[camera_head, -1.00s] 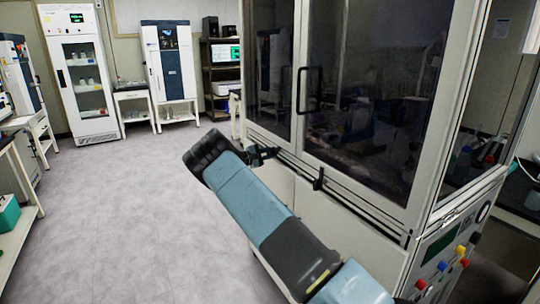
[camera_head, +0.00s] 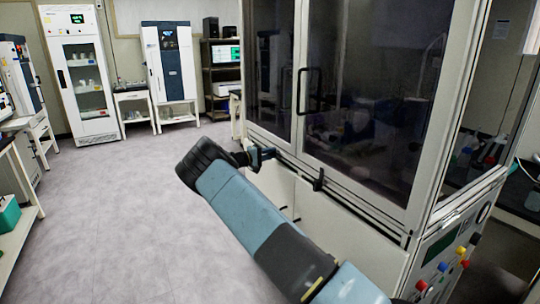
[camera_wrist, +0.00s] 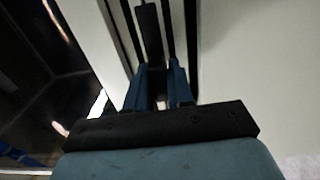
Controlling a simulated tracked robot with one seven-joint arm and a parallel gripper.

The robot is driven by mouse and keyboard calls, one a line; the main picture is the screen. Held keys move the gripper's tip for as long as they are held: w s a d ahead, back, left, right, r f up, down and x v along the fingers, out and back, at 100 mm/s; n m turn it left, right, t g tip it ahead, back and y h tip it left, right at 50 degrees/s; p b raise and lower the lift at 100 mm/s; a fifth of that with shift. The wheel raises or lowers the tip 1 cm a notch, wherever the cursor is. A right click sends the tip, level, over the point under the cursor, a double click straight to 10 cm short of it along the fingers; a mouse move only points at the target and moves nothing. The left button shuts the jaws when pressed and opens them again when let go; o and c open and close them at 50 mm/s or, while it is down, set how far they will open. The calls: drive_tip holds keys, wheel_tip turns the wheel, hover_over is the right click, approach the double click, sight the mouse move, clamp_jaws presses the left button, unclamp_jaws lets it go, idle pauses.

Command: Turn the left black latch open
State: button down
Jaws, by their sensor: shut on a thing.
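The left black latch (camera_wrist: 149,32) is a dark narrow bar in the wrist view, running down between my two blue fingertips. My gripper (camera_wrist: 158,88) is shut on its near end. In the head view my gripper (camera_head: 262,158) is at the cabinet's front ledge, below the left glass door. The latch is small and partly hidden by the fingers there, so its exact angle is hard to tell. A second black latch (camera_head: 319,180) stands upright on the ledge to the right, apart from my gripper.
The large freeze dryer cabinet (camera_head: 350,232) has dark glass doors and a black door handle (camera_head: 308,91). Coloured knobs (camera_head: 442,266) sit on its right side. Open grey floor (camera_head: 110,220) lies left of my arm. A white glass-front cabinet (camera_head: 83,75) stands far back.

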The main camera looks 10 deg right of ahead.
drive_tip(key=shift+s+f, duration=0.15)
drive_tip(key=shift+f, duration=0.2)
drive_tip(key=c, duration=1.3)
unclamp_jaws()
drive_tip(key=shift+o, duration=1.1)
drive_tip(key=shift+r, duration=0.15)
drive_tip(key=shift+a, duration=0.1)
drive_tip(key=v, duration=1.3)
drive_tip(key=shift+a, duration=0.25)
